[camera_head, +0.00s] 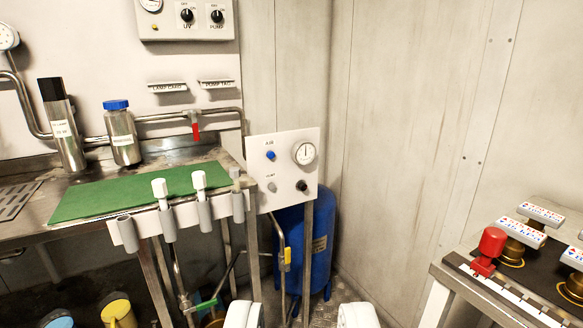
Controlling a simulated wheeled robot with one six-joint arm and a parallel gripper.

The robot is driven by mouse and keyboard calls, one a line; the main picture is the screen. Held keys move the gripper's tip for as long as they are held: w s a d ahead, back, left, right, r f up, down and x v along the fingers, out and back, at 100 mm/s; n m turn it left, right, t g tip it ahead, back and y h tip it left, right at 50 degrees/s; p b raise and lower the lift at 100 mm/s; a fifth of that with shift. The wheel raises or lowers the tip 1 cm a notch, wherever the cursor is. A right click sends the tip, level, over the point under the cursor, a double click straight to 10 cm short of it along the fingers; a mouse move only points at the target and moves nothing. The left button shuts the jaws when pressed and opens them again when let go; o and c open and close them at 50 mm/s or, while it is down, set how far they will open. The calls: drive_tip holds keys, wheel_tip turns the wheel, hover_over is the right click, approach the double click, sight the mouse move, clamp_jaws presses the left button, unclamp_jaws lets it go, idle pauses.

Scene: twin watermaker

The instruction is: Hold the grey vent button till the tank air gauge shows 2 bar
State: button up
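The grey vent button (272,187) is a small round button at the lower left of a white panel (287,203), beneath a blue button (270,155). The tank air gauge (304,152) is a round white dial at the panel's upper right. Its needle looks to point roughly upward, but the numbers are too small to read. A blue tank (319,240) stands behind and below the panel. My gripper (300,315) shows as two white fingertips at the bottom edge, wide apart with nothing between them. In the picture it is well below the button and does not touch the panel.
A black knob (302,186) sits right of the grey button. A steel bench with a green mat (120,196) and white-topped holders is at left. A yellow-handled valve (288,256) is under the panel.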

clamp_jaws()
idle(1.4)
